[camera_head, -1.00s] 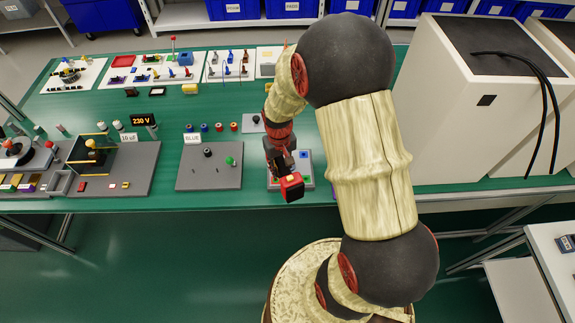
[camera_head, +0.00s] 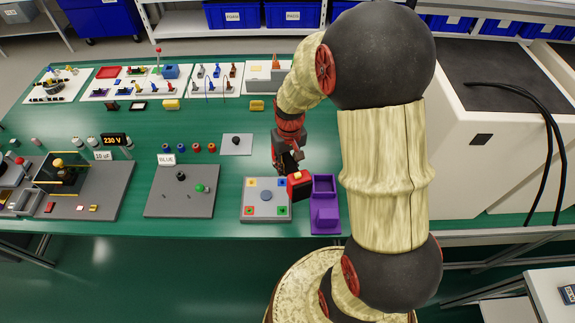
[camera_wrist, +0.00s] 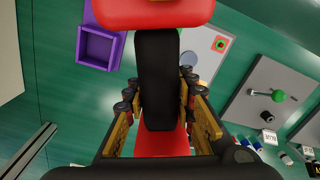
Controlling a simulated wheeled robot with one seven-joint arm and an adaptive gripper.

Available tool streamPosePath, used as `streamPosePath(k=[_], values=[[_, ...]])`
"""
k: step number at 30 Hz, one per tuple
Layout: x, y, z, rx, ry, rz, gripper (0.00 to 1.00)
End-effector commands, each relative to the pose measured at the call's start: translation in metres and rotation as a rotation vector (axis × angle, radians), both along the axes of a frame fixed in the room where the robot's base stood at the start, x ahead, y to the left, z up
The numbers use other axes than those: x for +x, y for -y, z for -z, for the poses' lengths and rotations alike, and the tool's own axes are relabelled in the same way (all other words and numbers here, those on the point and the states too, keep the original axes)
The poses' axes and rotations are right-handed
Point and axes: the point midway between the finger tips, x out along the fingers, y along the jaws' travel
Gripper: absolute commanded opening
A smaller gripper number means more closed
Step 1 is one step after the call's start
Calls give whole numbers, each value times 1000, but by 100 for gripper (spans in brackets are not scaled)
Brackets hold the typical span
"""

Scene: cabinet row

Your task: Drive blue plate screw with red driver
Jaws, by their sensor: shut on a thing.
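My gripper (camera_head: 292,168) is shut on the red driver (camera_head: 300,186), a blocky red tool with a black middle. In the wrist view the driver's black middle (camera_wrist: 158,80) is between the fingers, with red parts at both ends. The driver hangs above the gap between a grey plate (camera_head: 253,199) and a purple holder (camera_head: 325,221). The plate has coloured corner squares, among them a blue one (camera_head: 284,183) at the back right, close to the driver. Whether screws sit in the squares is too small to tell. The driver's lower tip is not clear.
A "BLUE" sign (camera_head: 166,159) stands behind a grey board (camera_head: 165,203) with black and green knobs, left of the plate. Small red and blue cylinders stand behind it. A large white cabinet (camera_head: 455,130) stands to the right.

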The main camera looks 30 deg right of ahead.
Motion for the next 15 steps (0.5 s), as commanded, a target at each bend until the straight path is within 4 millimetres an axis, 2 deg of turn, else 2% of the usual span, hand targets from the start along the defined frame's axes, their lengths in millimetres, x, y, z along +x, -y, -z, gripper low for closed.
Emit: streamPosePath(k=[11, 15], values=[[1, 0, -1, -27, -4, -2, 0], [1, 1, 7, -32, -5, 0, 0]])
